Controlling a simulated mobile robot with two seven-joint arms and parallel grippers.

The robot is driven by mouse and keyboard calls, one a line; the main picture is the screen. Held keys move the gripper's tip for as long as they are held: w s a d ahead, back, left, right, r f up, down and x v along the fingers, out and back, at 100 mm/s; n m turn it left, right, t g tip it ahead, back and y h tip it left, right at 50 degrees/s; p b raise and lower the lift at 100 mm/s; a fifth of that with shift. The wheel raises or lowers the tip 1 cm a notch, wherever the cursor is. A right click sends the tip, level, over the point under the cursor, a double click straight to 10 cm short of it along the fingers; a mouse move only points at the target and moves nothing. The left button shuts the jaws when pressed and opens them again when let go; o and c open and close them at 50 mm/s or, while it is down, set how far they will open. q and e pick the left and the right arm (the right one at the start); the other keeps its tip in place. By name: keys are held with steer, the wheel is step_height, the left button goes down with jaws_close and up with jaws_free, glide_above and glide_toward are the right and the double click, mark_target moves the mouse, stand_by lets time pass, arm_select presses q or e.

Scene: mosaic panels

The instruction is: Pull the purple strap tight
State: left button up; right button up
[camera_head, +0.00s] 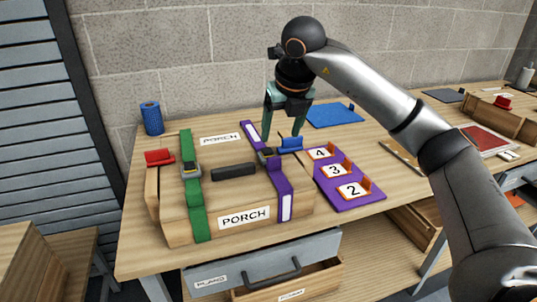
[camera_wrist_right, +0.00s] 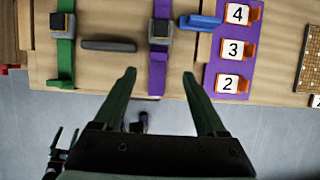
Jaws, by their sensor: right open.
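The purple strap (camera_head: 281,180) runs over the right part of a wooden box labelled PORCH (camera_head: 205,205). It passes through a grey buckle (camera_head: 267,155). A blue tab (camera_head: 290,145) sticks out to the right of that buckle; it also shows in the right wrist view (camera_wrist_right: 200,21). My right gripper (camera_head: 283,125) is open and empty, fingers down, around the far right part of the box in the head view. In the right wrist view its fingertips (camera_wrist_right: 159,74) appear on either side of the purple strap (camera_wrist_right: 157,70), whose buckle (camera_wrist_right: 160,32) lies beyond.
A green strap (camera_head: 195,205) with a red tab (camera_head: 159,157) crosses the box's left part. A dark handle (camera_head: 233,171) sits between the straps. A purple numbered board (camera_head: 343,199) lies right of the box. A blue roll (camera_head: 151,118) and blue mat (camera_head: 334,115) are behind.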

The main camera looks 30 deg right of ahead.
mark_target(274, 157)
steer(key=x, duration=1)
steer(key=shift+w+f+p, duration=0.15)
steer(key=shift+f+p, duration=0.15)
steer(key=shift+f, duration=0.05)
jaws_close()
stand_by(0.8)
